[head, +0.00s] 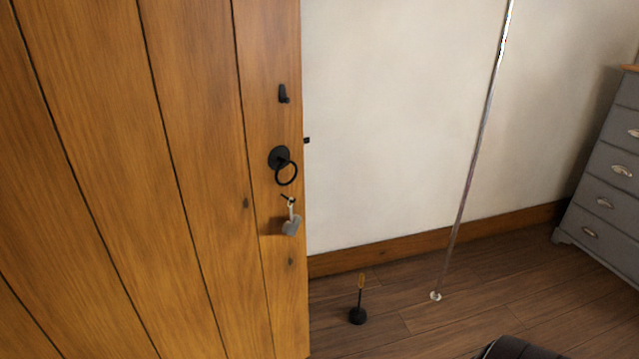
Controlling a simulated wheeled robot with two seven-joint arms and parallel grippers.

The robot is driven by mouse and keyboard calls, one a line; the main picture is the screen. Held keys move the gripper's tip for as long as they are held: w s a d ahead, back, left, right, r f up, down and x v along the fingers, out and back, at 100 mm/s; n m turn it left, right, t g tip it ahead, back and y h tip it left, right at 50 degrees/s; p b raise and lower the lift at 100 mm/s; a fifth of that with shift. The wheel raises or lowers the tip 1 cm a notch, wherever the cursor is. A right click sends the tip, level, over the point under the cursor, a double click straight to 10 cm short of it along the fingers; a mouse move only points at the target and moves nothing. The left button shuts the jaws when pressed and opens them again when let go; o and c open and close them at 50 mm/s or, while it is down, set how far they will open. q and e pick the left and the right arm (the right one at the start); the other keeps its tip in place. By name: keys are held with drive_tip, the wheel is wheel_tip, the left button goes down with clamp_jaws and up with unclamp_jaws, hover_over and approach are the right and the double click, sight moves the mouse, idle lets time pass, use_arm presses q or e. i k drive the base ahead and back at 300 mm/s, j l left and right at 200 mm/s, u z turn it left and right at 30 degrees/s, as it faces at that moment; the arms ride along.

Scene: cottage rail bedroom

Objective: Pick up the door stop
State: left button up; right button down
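The door stop (358,315) stands upright on the wooden floor, just right of the door's free edge. It has a round black base, a thin dark stem and an orange-brown top. Nothing touches it in the head view. Neither of my grippers shows clearly in this view. A dark rounded shape (512,348) cuts into the bottom edge at the right; I cannot tell what it is.
A thin metal pole (466,190) rises from the floor right of the stop. A grey chest of drawers (607,190) stands far right.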

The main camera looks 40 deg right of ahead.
sight(357, 317)
drive_tip(key=z, duration=1.7)
drive_tip(key=i+l+u, duration=0.1)
drive_tip(key=u, duration=0.8)
drive_tip(key=i+l+u, duration=0.15)
drive_tip(key=l, duration=0.2)
drive_tip(key=i+l+u, duration=0.2)
drive_tip(key=l, duration=0.15)
drive_tip(key=i+l+u, duration=0.15)
drive_tip(key=l, duration=0.2)
drive_tip(key=i+l+u, duration=0.15)
drive_tip(key=l, duration=0.25)
drive_tip(key=i+l+u, duration=0.2)
drive_tip(key=l, duration=0.2)
drive_tip(key=l+u, duration=0.15)
drive_tip(key=l, duration=0.25)
